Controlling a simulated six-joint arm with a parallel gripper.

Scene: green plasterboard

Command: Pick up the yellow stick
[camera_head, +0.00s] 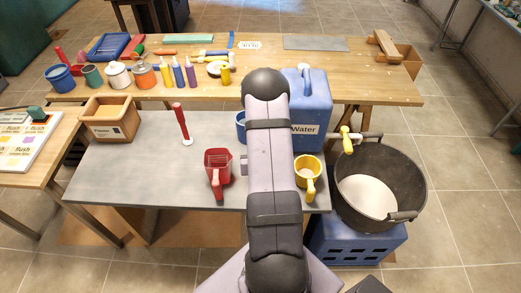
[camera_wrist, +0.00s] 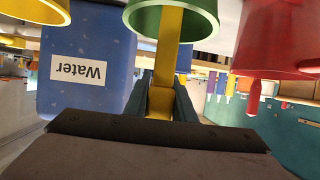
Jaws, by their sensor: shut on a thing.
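In the wrist view, which is upside down, the yellow stick (camera_wrist: 166,55) runs between my gripper's two fingers. My gripper (camera_wrist: 163,85) is shut on it. The stick's far end reaches to a green-rimmed cup (camera_wrist: 202,14), overlapping its rim; whether it is still inside cannot be told. In the head view my arm covers the gripper, the stick and the green cup.
A blue Water canister (camera_head: 311,103) stands just beyond my arm; it also shows in the wrist view (camera_wrist: 85,95). A red jug (camera_head: 217,163) is left and a yellow mug (camera_head: 308,172) right. A black bucket (camera_head: 405,185) is at far right. The grey table's (camera_head: 130,180) left part is mostly clear.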

